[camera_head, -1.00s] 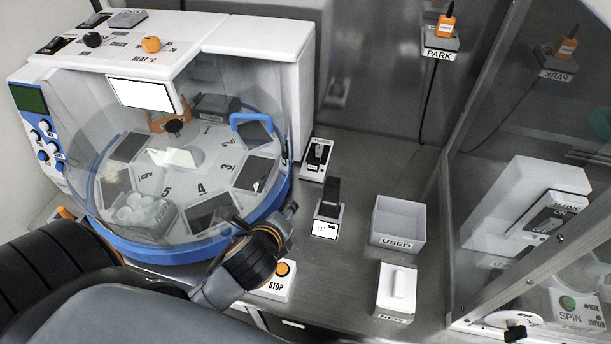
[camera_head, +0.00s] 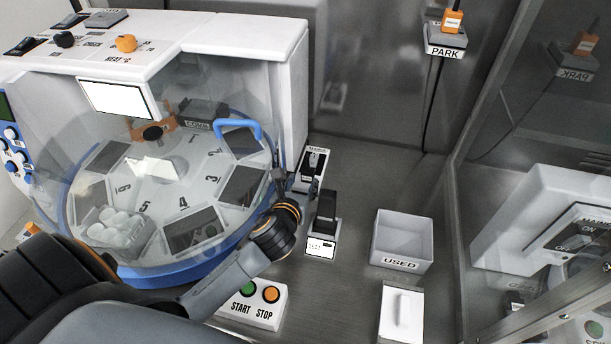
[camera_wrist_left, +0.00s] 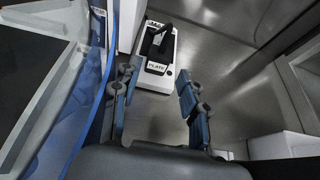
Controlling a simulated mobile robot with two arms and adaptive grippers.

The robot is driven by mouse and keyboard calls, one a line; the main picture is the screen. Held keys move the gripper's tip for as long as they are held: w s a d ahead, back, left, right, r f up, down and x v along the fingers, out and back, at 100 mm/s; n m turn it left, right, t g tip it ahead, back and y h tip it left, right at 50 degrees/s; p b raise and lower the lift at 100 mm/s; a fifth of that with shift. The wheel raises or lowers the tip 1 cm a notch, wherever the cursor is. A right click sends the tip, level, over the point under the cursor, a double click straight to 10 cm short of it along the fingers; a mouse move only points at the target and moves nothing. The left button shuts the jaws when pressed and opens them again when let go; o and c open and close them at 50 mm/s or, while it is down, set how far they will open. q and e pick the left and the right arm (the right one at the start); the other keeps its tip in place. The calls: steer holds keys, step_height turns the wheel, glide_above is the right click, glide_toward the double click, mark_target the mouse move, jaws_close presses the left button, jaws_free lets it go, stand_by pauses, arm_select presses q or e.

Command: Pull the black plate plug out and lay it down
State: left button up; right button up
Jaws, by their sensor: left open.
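A tall black block (camera_head: 327,207), which looks like the plate plug, stands upright in a white base (camera_head: 321,247) on the counter. Behind it is a white box with a black panel and lever (camera_head: 313,165). In the left wrist view a white box with a black top and a PLATE label (camera_wrist_left: 155,67) lies ahead between the fingers. My left gripper (camera_head: 284,188) is just left of these boxes, beside the dome rim. The left wrist view shows its fingers (camera_wrist_left: 158,105) spread apart and empty. The black block is not clearly seen in that view. My right gripper is not in view.
The clear dome machine with its blue rim (camera_head: 170,272) is close on the left. The START/STOP box (camera_head: 252,306) is in front. The USED bin (camera_head: 401,224) and a white box (camera_head: 402,315) are on the right. Grey counter between them is bare. A PARK holder (camera_head: 445,48) is behind.

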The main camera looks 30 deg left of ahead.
mark_target(307, 174)
arm_select(q)
steer(key=x, duration=0.4)
steer(key=shift+w+a+f, duration=0.15)
steer(key=shift+w+f, duration=0.05)
steer(key=shift+w, duration=0.3)
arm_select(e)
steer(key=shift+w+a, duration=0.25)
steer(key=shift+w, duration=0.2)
arm_select(q)
steer(key=shift+c, duration=0.9)
jaws_close()
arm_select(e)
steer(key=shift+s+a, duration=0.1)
arm_select(q)
steer(key=shift+w+r+p, duration=0.1)
steer(key=shift+r+p, duration=0.4)
steer(key=shift+p, duration=0.05)
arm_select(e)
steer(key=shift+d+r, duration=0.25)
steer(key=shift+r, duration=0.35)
arm_select(q)
steer(key=shift+r, duration=0.1)
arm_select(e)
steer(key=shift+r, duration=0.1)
